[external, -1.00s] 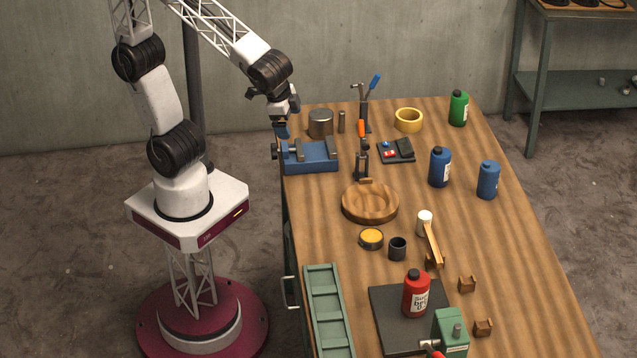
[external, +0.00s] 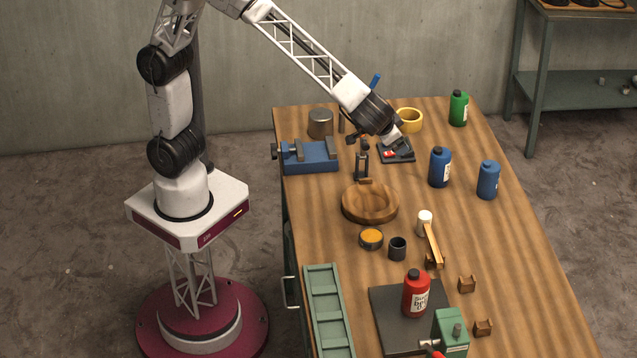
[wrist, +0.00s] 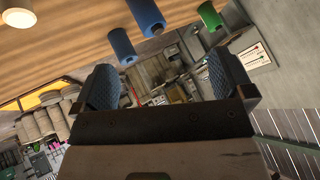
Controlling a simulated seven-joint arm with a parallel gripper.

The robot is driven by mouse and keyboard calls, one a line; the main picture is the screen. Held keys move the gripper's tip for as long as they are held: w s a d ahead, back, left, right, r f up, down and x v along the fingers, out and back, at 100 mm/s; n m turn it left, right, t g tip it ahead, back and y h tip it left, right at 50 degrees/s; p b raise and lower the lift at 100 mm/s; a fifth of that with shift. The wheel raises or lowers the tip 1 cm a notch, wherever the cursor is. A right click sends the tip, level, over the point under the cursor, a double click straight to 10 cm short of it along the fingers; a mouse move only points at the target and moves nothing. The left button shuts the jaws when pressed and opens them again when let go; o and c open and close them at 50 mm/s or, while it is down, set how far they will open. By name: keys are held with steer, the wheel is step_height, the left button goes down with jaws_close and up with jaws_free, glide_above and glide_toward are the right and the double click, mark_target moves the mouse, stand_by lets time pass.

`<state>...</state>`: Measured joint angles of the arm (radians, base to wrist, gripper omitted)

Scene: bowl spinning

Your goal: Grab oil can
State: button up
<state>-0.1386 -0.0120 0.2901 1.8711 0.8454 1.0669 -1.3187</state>
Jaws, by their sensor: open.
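Several can-like bottles stand on the wooden table, and I cannot tell which is the oil can. A red labelled one (external: 416,296) stands at the front on a dark mat. Two blue ones, the left (external: 440,168) and the right (external: 488,180), stand right of centre. A green one (external: 459,109) is at the back right. My gripper (external: 393,141) is in the air above the back middle of the table, left of the blue bottles. In the wrist view my gripper (wrist: 168,85) is open and empty, with blue bottles (wrist: 121,46) and the green bottle (wrist: 210,16) beyond it.
A blue vise (external: 311,157), a yellow ring (external: 408,120) and a small dark tray (external: 404,156) lie near the arm. A wooden bowl (external: 350,207) is mid-table. A green rack (external: 324,290) lies at the front left. The table's right side is mostly clear.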

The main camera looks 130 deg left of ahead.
mark_target(488, 173)
steer(key=w+a+f+n+y, duration=0.1)
steer(key=w+a+f+n, duration=0.1)
steer(key=w+a+f, duration=0.2)
steer(key=w+a+f+n+y, duration=0.2)
steer(key=w+a+f, duration=0.3)
steer(key=w, duration=0.5)
steer(key=w+a+f+n+y, duration=0.2)
steer(key=w+a+f, duration=0.3)
steer(key=w+a, duration=0.2)
steer(key=shift+w+a+n, duration=0.2)
steer(key=shift+w+n, duration=0.1)
steer(key=shift+w, duration=0.1)
steer(key=shift+x, duration=1.3)
steer(key=shift+a, duration=0.1)
steer(key=shift+x, duration=2.5)
steer(key=shift+a+r, duration=0.1)
steer(key=shift+r, duration=0.05)
